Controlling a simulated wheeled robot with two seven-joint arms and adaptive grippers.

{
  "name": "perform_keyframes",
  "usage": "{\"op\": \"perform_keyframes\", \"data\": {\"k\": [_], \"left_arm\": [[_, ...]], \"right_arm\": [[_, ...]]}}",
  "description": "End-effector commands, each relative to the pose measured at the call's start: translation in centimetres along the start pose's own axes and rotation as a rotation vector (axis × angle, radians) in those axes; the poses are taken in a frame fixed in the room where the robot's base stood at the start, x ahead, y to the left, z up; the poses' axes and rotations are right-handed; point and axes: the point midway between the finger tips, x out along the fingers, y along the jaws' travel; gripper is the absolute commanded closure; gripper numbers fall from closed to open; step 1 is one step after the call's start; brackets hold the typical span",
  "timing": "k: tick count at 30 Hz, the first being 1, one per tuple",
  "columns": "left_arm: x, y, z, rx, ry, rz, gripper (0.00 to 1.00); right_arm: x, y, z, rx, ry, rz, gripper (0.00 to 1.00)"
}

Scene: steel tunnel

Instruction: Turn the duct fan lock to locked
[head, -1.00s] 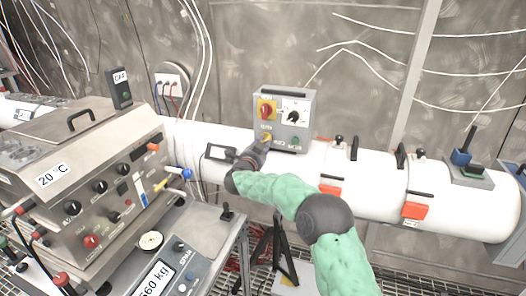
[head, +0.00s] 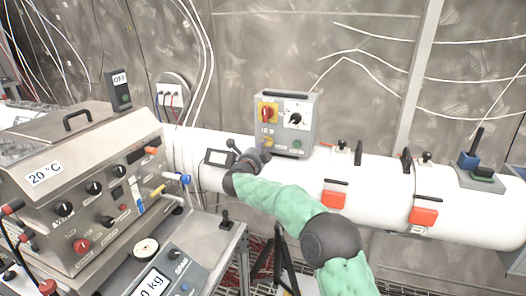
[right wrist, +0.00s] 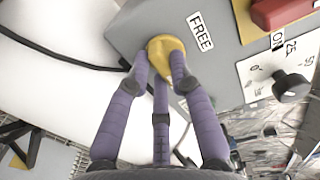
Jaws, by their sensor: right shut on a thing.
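The duct fan lock is a yellow knob (head: 267,141) on the lower left of a grey control box (head: 306,140) mounted on the white duct. In the right wrist view, the yellow knob (right wrist: 166,46) sits between the purple fingers of my right gripper (right wrist: 160,70). The gripper is shut on it, and the fingers cover part of the knob. A label reading FREE (right wrist: 200,31) is beside the knob. In the head view, my right gripper (head: 262,152) reaches the box's lower left corner. My left gripper is not in view.
The box also carries a red switch (head: 267,115) on yellow, a black dial (head: 296,118) and a green button (head: 297,145). A dark-framed device (head: 219,157) is left of my gripper. A steel instrument (head: 100,185) stands at left. Orange latches (head: 334,200) line the duct.

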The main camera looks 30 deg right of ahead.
Motion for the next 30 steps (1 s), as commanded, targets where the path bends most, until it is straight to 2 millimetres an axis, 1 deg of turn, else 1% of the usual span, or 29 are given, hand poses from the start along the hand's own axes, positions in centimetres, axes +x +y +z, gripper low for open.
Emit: {"op": "perform_keyframes", "data": {"k": [1, 13, 14, 15, 16, 26, 30], "left_arm": [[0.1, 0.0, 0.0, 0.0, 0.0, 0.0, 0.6], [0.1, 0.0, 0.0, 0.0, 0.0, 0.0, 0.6], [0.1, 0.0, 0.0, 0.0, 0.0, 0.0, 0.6], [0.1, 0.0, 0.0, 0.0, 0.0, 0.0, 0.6], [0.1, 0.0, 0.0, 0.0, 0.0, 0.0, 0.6], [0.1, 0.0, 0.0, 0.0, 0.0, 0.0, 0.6], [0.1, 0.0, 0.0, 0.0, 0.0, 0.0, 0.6]], "right_arm": [[0.0, 0.2, 0.1, 0.004, -0.001, 0.003, 1.0], [0.0, 0.2, 0.1, 0.008, 0.0, 0.004, 1.0], [0.0, 0.2, 0.1, 0.008, 0.0, 0.004, 0.69], [0.0, 0.2, 0.0, 0.008, 0.0, 0.004, 0.58], [0.0, 0.2, 0.0, 0.008, 0.0, 0.004, 0.54], [-0.1, 0.1, 0.0, 0.008, 0.0, 0.002, 0.54], [-1.1, 0.0, 0.1, 0.007, -0.002, 0.002, 0.54]]}}
